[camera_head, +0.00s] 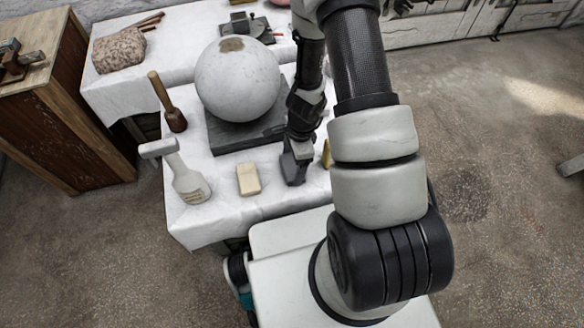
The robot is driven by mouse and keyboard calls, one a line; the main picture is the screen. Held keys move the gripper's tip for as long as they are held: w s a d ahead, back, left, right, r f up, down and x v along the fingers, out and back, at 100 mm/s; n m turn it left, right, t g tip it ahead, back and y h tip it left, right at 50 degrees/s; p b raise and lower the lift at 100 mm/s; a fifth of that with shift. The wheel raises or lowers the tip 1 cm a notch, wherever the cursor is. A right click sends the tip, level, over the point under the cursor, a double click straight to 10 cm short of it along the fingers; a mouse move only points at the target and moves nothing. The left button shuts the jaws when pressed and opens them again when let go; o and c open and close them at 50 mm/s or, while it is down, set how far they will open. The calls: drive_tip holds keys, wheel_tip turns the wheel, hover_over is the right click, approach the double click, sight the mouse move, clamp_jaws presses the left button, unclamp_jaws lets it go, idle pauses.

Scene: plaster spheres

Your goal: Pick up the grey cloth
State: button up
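My gripper (293,168) points down at the front of the white-covered table (220,219), right of a pale beige block (248,179). Its tip is dark grey and small, and I cannot tell whether the fingers are open or shut. I cannot make out a grey cloth clearly. Part of the table behind and to the right of my gripper is hidden by my arm. A yellowish item (327,153) shows only partly beside my arm.
A large pale sphere (237,82) sits on a dark slab (228,138) behind my gripper. A wooden mallet (174,119) and a white bottle-like item (190,184) stand to the left. A rough stone (119,51) lies at the back left. A wooden cabinet (66,128) stands beyond the table's left side.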

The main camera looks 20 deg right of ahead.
sight(293, 166)
drive_tip(key=c, duration=0.5)
drive_tip(key=shift+o, duration=0.2)
wheel_tip(293, 166, up, 10)
drive_tip(key=p, duration=0.4)
drive_tip(key=o, duration=0.4)
drive_tip(key=shift+c, duration=1.3)
